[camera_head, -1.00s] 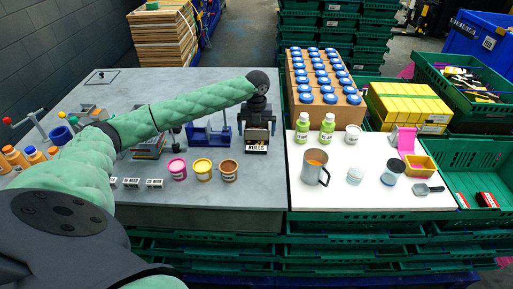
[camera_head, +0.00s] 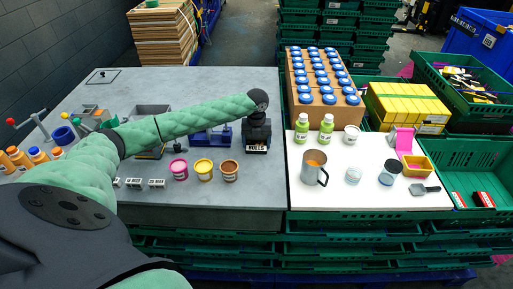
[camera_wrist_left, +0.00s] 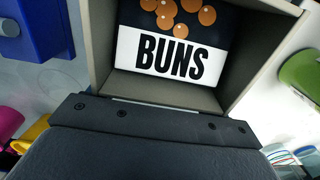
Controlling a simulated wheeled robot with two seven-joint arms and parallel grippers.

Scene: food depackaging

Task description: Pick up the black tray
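A dark pack labelled "BUNS" (camera_wrist_left: 172,50) with round buns printed on it lies inside a pale grey open box (camera_wrist_left: 240,70) in the left wrist view. I cannot tell whether this pack is the black tray. In the head view, my left gripper (camera_head: 257,133) points down at a small container with a label that seems to read "ROLLS" (camera_head: 257,149), at the right edge of the grey table. The gripper hides most of this container. Its fingertips cannot be made out, so its opening is unclear. My right gripper is out of view.
Pink, yellow and brown tubs (camera_head: 203,170) stand left of the gripper, with a blue stand (camera_head: 208,138) behind them.

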